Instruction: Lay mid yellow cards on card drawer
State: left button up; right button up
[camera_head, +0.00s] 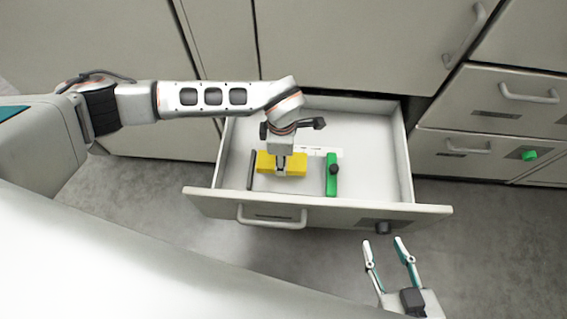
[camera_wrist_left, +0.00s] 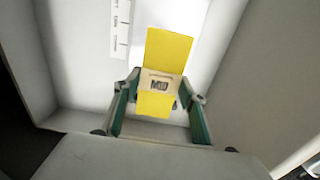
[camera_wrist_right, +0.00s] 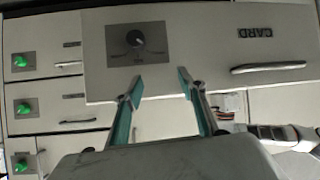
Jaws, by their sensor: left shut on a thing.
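The yellow cards (camera_head: 298,161) are a bundle with a pale band marked MID, clear in the left wrist view (camera_wrist_left: 168,50). My left gripper (camera_head: 282,170) reaches down into the open drawer and is shut on the bundle around its band. The card drawer (camera_head: 213,205) is pulled out; its front reads CARD in the right wrist view (camera_wrist_right: 215,60). The bundle is inside the drawer walls, but I cannot tell whether it touches the floor. My right gripper (camera_head: 384,243) is open and empty, in front of the drawer's right end.
Inside the drawer, a dark bar (camera_head: 251,170) stands left of the cards and a green bar (camera_head: 332,174) with a dark knob stands right. A white scale strip lies behind. The drawer front carries a handle (camera_head: 271,222) and a dark knob (camera_head: 382,227). Closed drawers (camera_head: 490,110) are at right.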

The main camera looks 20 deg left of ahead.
pick_arm(q)
notch_tip(320, 180, down, 5)
jog(key=shift+s+r+b, duration=0.1)
jog(key=shift+s+b, duration=0.05)
jog(key=shift+b, duration=0.7)
jog(key=shift+w+f, duration=0.2)
jog(key=shift+f, duration=0.3)
jog(key=shift+r, duration=0.25)
jog(key=shift+f, duration=0.45)
jog(key=o, duration=1.2)
jog(key=shift+o, duration=0.2)
pick_arm(e)
jog(key=shift+a+r, duration=0.3)
jog(key=shift+a, duration=0.4)
